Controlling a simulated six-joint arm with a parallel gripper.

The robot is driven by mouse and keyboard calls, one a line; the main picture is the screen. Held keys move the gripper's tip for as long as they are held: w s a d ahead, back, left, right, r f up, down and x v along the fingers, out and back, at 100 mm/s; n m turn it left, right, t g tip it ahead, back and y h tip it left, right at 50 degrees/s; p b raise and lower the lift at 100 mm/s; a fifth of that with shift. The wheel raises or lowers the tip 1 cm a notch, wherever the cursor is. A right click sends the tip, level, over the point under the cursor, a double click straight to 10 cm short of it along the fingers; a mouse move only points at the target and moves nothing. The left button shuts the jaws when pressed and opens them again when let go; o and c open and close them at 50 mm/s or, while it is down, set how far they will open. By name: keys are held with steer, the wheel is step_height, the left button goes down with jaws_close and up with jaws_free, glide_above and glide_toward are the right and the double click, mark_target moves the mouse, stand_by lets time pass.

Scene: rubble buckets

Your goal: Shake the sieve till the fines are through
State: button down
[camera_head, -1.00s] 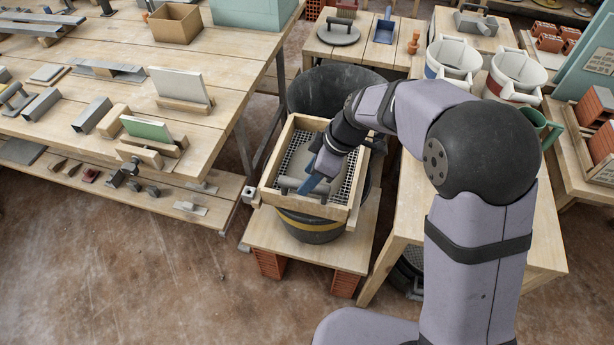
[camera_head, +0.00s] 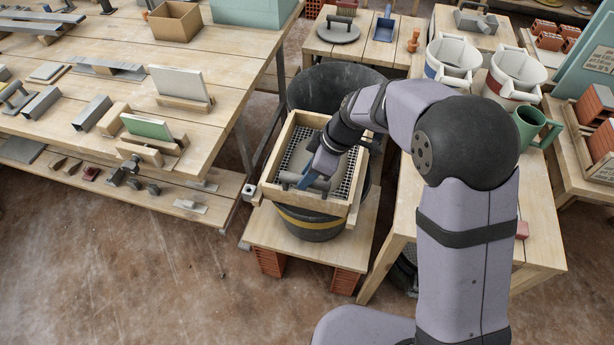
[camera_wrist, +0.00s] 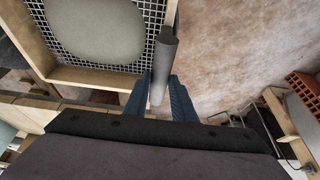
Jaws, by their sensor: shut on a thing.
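The sieve (camera_head: 350,211) is a wooden frame with a wire mesh floor. It sits over a black bucket (camera_head: 310,229) with a yellow band. A rounded grey heap lies on the mesh; it also shows in the wrist view (camera_wrist: 97,28). My gripper (camera_head: 307,184) is at the near side of the sieve with its blue fingers pointing down. In the wrist view my gripper (camera_wrist: 159,92) is shut on a grey round handle (camera_wrist: 163,65) by the sieve's frame (camera_wrist: 95,77). The bucket's inside is hidden under the sieve.
The bucket stands on a low wooden platform (camera_head: 262,232) on bricks. A large black tub (camera_head: 325,85) stands just behind. A tool-covered bench (camera_head: 60,120) is at left. White buckets (camera_head: 452,62) and a green mug (camera_head: 535,124) stand at right.

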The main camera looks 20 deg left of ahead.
steer(key=w, duration=0.3)
steer(key=shift+w+r, duration=0.1)
steer(key=shift+w, duration=0.1)
steer(key=c, duration=1.5)
jaws_free()
steer(key=b+v, duration=0.2)
steer(key=v, duration=0.5)
steer(key=shift+d+r, duration=0.1)
steer(key=shift+o, duration=0.5)
